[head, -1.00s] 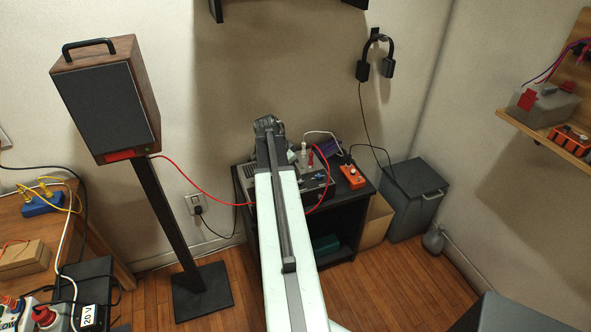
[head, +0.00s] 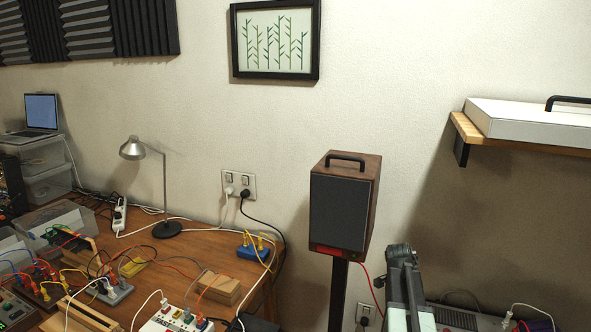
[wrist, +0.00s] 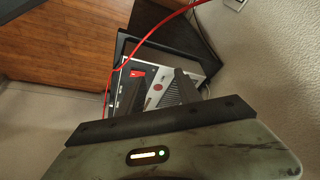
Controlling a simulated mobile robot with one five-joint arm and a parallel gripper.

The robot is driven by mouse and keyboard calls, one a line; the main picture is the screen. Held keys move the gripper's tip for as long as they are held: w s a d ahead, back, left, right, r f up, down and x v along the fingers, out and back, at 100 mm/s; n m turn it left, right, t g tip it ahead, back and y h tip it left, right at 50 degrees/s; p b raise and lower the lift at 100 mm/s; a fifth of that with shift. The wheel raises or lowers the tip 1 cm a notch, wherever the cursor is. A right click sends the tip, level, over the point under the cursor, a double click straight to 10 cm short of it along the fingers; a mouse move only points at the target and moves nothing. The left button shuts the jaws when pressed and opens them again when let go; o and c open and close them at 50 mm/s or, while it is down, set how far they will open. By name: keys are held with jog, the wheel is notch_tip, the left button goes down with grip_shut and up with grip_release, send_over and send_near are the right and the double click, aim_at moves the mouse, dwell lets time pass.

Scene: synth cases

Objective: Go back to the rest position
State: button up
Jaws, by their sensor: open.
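My gripper (wrist: 157,92) is open in the wrist view, with dark fingers apart above its dark crossbar. I see nothing held between them. Beyond them is a grey and black box (wrist: 158,88) with a red connector on it, seen at a tilt. In the head view my arm rises from the bottom edge, right of centre, and its upper end stands just right of the speaker (head: 342,210). The gripper's fingers cannot be made out there.
A red cable (wrist: 146,38) runs past the box in the wrist view. A wooden bench (head: 180,265) crowded with wires and instruments fills the left. A lamp (head: 165,190) stands on it. A wall shelf (head: 500,147) holding a white case is at upper right.

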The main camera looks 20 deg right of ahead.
jog(key=w+a+r+n+y+p, duration=0.1)
jog(key=a+n, duration=0.1)
jog(key=a, duration=0.7)
jog(key=w+a+r+n+t+p, duration=0.1)
jog(key=w+a+n, duration=0.15)
jog(key=a, duration=0.65)
jog(key=w+a+r+n+y+p, duration=0.1)
jog(key=a+n+p, duration=0.15)
jog(key=a, duration=0.65)
jog(key=s+a+n+y, duration=0.2)
jog(key=s+a+n, duration=0.4)
jog(key=a+n, duration=0.5)
jog(key=shift+s+a+r+n+g, duration=0.15)
jog(key=shift+a+r+n+g, duration=0.2)
jog(key=shift+a+g, duration=0.1)
jog(key=shift+c, duration=0.5)
